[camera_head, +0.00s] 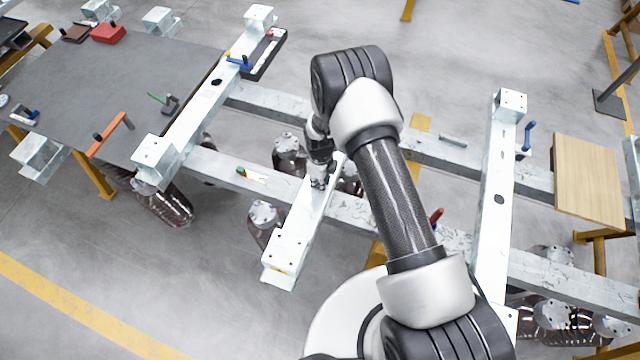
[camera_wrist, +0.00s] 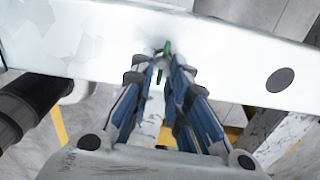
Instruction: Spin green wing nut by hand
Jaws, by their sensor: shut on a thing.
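The green wing nut (camera_wrist: 167,48) shows as a thin green piece between my fingertips in the wrist view, against a pale metal beam (camera_wrist: 215,45). My gripper (camera_wrist: 161,62), with blue inner pads, is shut on it. In the body view my gripper (camera_head: 319,180) points down at the top of the short middle beam (camera_head: 290,228). There the fingers hide the nut. Most of the nut and any stud under it are hidden in the wrist view too.
A small green-ended item (camera_head: 241,171) lies on the long crossbeam left of my gripper. A red handle (camera_head: 436,216) stands right of my arm. Upright-ended beams flank both sides, with a dark table (camera_head: 120,75) at left and a wooden board (camera_head: 587,180) at right.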

